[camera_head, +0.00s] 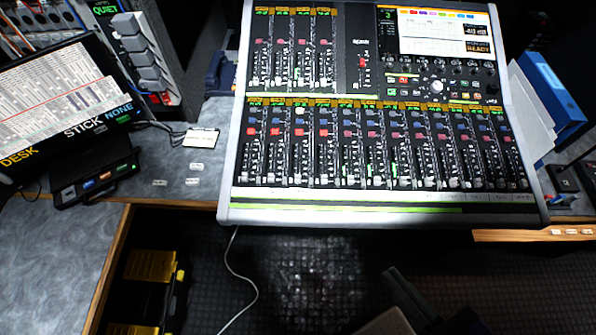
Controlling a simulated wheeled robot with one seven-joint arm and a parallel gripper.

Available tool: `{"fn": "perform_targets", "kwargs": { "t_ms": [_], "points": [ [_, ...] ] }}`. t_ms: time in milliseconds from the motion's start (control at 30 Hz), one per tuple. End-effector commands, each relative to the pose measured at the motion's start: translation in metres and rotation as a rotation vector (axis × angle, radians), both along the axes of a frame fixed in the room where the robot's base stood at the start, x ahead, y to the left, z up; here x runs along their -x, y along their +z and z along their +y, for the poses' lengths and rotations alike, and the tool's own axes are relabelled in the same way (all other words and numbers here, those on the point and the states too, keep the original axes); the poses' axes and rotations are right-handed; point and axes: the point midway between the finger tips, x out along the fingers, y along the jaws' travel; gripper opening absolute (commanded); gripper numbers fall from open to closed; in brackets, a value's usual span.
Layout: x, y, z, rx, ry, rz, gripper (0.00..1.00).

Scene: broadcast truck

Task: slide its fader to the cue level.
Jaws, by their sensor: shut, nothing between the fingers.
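The mixing desk (228,150) stands in the middle of the head view, its long fader rows facing me. A bottom row of several channel strips has pale fader caps (270,178) near the lower ends of their slots. An upper left bank (292,55) holds more strips. A separate strip with a red cap (362,63) sits right of that bank. The desk screen (445,32) shows orange figures and the word READY; the smaller text is hard to read. Which fader is meant cannot be told.
A monitor (60,105) reading DESK, STICK, NONE stands left, above a small black button box (95,180). A panel with large grey levers (140,55) is behind it. Blue binders (550,95) stand right. A white cable (240,280) hangs below the desk.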

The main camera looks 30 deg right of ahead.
Motion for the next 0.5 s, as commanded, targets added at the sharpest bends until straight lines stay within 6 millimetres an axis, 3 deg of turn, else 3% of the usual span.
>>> {"fn": "perform_targets", "kwargs": {
  "t_ms": [433, 500],
  "points": [
    [0.0, 0.0, 0.0, 0.0, 0.0, 0.0, 0.0],
    [-0.0001, -0.0004, 0.0001, 0.0, 0.0, 0.0, 0.1]
  ]
}}
